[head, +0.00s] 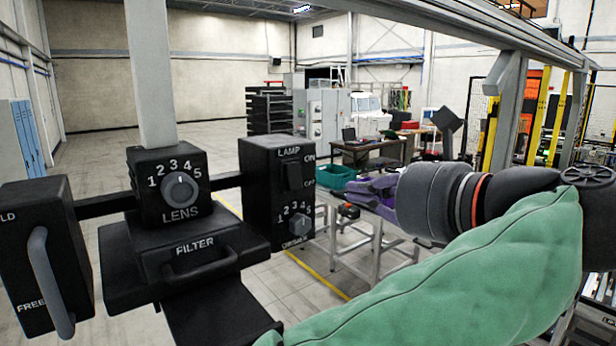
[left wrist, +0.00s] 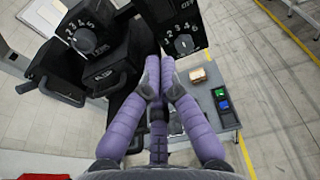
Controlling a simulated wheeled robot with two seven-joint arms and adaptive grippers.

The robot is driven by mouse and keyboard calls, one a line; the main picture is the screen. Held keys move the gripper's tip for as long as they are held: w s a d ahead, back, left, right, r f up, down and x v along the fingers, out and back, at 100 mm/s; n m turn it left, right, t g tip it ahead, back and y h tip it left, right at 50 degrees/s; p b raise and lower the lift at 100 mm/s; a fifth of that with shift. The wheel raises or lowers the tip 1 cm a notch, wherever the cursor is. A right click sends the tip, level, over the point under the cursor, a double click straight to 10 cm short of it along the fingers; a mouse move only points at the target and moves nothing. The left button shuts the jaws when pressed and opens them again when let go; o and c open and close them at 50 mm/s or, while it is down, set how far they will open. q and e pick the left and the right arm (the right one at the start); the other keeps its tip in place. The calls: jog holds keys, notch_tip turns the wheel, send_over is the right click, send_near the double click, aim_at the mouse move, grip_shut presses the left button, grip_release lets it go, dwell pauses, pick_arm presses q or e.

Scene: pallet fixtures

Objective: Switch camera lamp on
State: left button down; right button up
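The black lamp box (head: 278,195) hangs on the camera bar in the head view. Its upper part carries a rocker switch (head: 293,175) marked LAMP, with ON above and OFF below; I cannot tell which side is pressed. A numbered dial (head: 299,224) is below it. My purple left gripper (head: 350,186) is just right of the box, apart from the switch. In the left wrist view, its fingertips (left wrist: 159,76) are close together and empty, just below the box's dial (left wrist: 184,44). The rocker itself is not clear there. My right gripper is out of view.
The LENS box (head: 170,190), the FILTER drawer (head: 195,262) with its handle, and a box with a long lever (head: 50,280) stand left of the lamp box. Behind are a bench with a green bin (head: 338,176) and open floor.

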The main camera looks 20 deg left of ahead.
aim_at(293, 184)
pick_arm(q)
jog(key=shift+a, duration=0.15)
jog(key=p+x, duration=0.2)
jog(key=x, duration=1.2)
jog(key=shift+p, duration=0.3)
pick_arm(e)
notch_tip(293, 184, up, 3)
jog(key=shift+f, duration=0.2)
